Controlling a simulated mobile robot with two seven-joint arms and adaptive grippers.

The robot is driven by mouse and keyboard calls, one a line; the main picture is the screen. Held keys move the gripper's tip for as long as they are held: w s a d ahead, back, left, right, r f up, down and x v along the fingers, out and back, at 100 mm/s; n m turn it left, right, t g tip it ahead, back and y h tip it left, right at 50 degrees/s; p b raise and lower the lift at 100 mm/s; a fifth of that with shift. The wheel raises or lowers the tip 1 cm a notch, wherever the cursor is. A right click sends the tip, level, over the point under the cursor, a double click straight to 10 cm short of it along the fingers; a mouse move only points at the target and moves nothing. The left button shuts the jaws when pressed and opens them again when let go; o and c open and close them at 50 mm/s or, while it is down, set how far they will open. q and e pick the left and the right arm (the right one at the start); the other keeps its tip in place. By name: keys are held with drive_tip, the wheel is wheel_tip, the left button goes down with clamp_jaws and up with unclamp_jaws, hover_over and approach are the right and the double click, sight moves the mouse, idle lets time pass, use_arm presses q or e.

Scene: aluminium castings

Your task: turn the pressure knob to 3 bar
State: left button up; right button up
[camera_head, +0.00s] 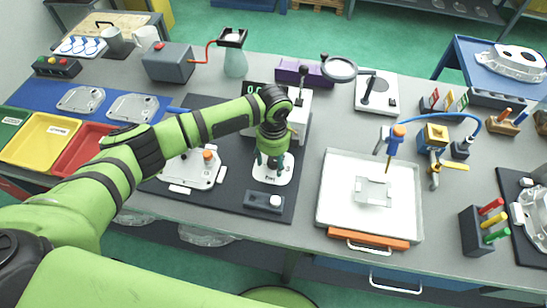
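No knob is clear enough to read, nor any bar scale. A yellow fitting (433,137) with a blue hose stands at the right of the bench; it may be the pressure regulator, but I cannot tell. A tester with a green-digit display (254,89) stands behind my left wrist, which hides much of its front. My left gripper (272,162) points down just above a small white labelled plate (272,178) on the dark mat. Whether its fingers are apart or closed on something is unclear. My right gripper is not in view.
A white tray (335,205) with a small casting (374,191) lies right of the mat. A blue-handled tool (396,140) stands over it. A magnifier (339,69) rises behind. A casting with an orange knob (197,172) lies left of my gripper. Colored bins (42,140) stand far left.

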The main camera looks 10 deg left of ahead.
sight(273, 161)
use_arm(q)
drive_tip(key=shift+r, duration=0.1)
wheel_tip(273, 161, up, 12)
idle(0.5)
idle(0.5)
